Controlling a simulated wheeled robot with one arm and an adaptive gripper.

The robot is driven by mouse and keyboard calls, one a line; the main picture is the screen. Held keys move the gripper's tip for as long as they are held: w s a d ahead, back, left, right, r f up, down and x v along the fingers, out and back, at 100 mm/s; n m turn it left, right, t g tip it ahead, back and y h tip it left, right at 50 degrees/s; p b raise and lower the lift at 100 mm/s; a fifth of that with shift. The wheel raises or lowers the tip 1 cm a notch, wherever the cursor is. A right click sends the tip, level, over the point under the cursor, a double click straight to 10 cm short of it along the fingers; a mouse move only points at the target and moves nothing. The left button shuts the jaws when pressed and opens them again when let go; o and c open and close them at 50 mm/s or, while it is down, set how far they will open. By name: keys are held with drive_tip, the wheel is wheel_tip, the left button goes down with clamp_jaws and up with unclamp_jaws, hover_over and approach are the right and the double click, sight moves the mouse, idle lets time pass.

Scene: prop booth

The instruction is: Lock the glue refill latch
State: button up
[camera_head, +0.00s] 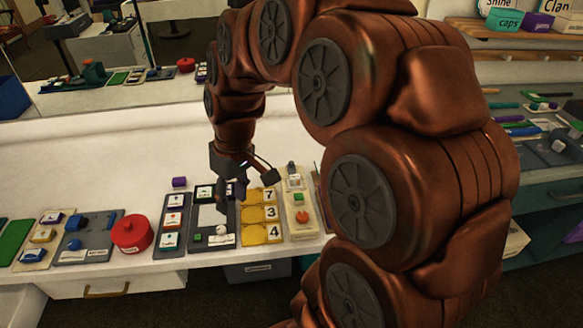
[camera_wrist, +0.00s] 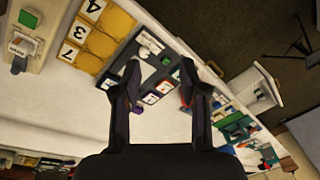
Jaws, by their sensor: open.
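I cannot tell for sure which part is the glue refill latch, as the labels are too small to read. A cream panel (camera_head: 303,228) with a green square and an orange round part stands right of the yellow number plates. It also shows in the wrist view at the upper left (camera_wrist: 20,60), with its green square (camera_wrist: 28,18) near the edge. My gripper (camera_head: 245,184) is open and empty above the dark panel and number plates. In the wrist view my gripper (camera_wrist: 160,72) has its two dark fingers spread apart, with the dark panel beyond them.
Yellow plates (camera_head: 261,216) marked 7, 3 and 4 lie beside the dark panel (camera_head: 199,240). A red round pot (camera_head: 132,233) and a small purple block (camera_head: 179,182) stand further left. My arm hides part of the bench on the right. The white bench behind the panels is clear.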

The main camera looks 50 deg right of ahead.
drive_tip(key=w+d+f+t+b, duration=0.1)
drive_tip(key=w+d+f+b, duration=0.15)
drive_tip(key=w+d, duration=0.35)
drive_tip(key=t+h+b, duration=0.1)
drive_tip(key=t+b, duration=0.2)
drive_tip(key=b, duration=0.1)
approach(291, 162)
drive_tip(key=shift+p+x, duration=0.65)
drive_tip(key=shift+x, duration=3.7)
drive_tip(key=shift+c, duration=0.2)
clamp_jaws()
